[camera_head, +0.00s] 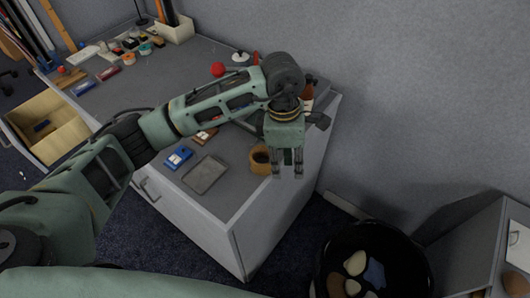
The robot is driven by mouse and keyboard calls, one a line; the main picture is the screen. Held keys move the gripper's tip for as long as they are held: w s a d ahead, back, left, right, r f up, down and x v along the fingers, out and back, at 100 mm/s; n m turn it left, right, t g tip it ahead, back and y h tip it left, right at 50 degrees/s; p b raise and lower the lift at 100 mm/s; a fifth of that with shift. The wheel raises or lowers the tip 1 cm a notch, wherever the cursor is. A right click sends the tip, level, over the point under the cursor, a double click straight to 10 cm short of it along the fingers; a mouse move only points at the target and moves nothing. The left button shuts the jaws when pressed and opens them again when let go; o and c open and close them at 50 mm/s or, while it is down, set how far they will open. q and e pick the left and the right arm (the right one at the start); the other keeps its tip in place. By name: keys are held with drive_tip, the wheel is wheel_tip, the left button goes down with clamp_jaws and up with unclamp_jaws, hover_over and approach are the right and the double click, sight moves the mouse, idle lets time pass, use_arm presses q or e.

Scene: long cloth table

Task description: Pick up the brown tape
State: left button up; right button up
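The brown tape (259,167) is a small tan-brown ring near the right edge of the grey tabletop. My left gripper (287,172) comes in over the table from the left and points down just right of the tape. Its two fingers are apart, with nothing seen between them. The left finger overlaps the tape's right side in the picture; I cannot tell whether they touch. My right gripper is not in view.
A dark grey flat pad (206,174) and a blue item (178,157) lie left of the tape. A red ball (218,69) and a bottle (307,95) stand further back. An open drawer (48,125) is at left. A black bin (395,262) stands on the floor.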

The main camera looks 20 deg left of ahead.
sight(261, 169)
use_arm(q)
drive_tip(key=w+a+y, duration=0.3)
drive_tip(key=a, duration=0.3)
drive_tip(key=f, duration=0.1)
drive_tip(key=f+p, duration=0.1)
drive_tip(key=f, duration=0.1)
drive_tip(key=s+a+f+p, duration=0.1)
drive_tip(key=f, duration=0.1)
drive_tip(key=shift+f, duration=0.1)
drive_tip(key=shift+a+f, duration=0.1)
drive_tip(key=shift+f, duration=0.4)
clamp_jaws()
